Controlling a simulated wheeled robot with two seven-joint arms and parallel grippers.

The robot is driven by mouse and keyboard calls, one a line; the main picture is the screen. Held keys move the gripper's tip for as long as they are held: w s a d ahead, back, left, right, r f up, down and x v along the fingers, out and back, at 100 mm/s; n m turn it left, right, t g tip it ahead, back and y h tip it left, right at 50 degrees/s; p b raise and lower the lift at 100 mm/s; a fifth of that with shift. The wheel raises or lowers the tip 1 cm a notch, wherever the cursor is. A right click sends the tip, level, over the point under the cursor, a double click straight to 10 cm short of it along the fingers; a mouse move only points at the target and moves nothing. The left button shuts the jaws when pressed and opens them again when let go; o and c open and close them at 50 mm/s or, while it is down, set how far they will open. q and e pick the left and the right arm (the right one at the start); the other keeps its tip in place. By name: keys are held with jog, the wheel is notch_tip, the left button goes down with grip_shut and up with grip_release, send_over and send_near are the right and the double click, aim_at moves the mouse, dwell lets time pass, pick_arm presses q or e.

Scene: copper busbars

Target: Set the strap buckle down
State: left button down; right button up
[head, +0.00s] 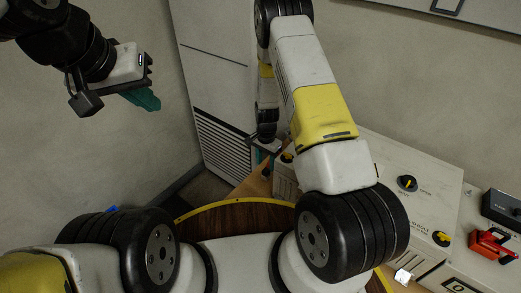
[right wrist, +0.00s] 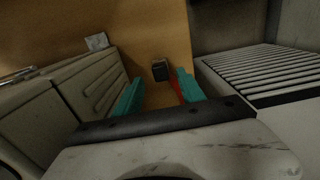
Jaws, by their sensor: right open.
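My right gripper (right wrist: 160,92) is open, its two teal fingers spread above a wooden surface (right wrist: 150,35). A small dark block (right wrist: 160,70), which may be the strap buckle, shows between and beyond the fingertips. A narrow red strip (right wrist: 177,91) lies along the inner side of the right-hand finger; I cannot tell if they touch. In the head view my right gripper (head: 268,148) is small and partly hidden beside my arm. My left gripper (head: 143,98) is raised at upper left, away from the work area, seen from the side; its finger gap is hidden.
A louvred cabinet (right wrist: 262,72) stands close on the right in the right wrist view. Pale panelled boxes (right wrist: 75,95) stand on the left, with a small light tag (right wrist: 97,41) behind them. In the head view, a red device (head: 492,245) sits on equipment at right.

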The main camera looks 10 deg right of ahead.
notch_tip(320, 180, up, 5)
notch_tip(320, 180, up, 13)
jog(key=n+t+y, duration=0.1)
send_over(266, 170)
jog(key=s+r+n+t, duration=0.1)
jog(key=s+r, duration=0.1)
jog(key=r, duration=0.5)
jog(key=s+r+n+t, duration=0.1)
jog(key=s+r+n, duration=0.15)
jog(key=r, duration=0.45)
jog(key=s+d+r+n+t, duration=0.1)
jog(key=s+r+n, duration=0.1)
jog(key=s+r, duration=0.5)
jog(key=s+d+r+n+t+y, duration=0.1)
jog(key=s+r+n+t, duration=0.1)
jog(key=s+r, duration=0.5)
jog(key=s+n, duration=0.1)
jog(key=s, duration=0.5)
jog(key=shift+s+r, duration=0.15)
jog(key=shift+r, duration=0.25)
jog(key=shift+d, duration=0.1)
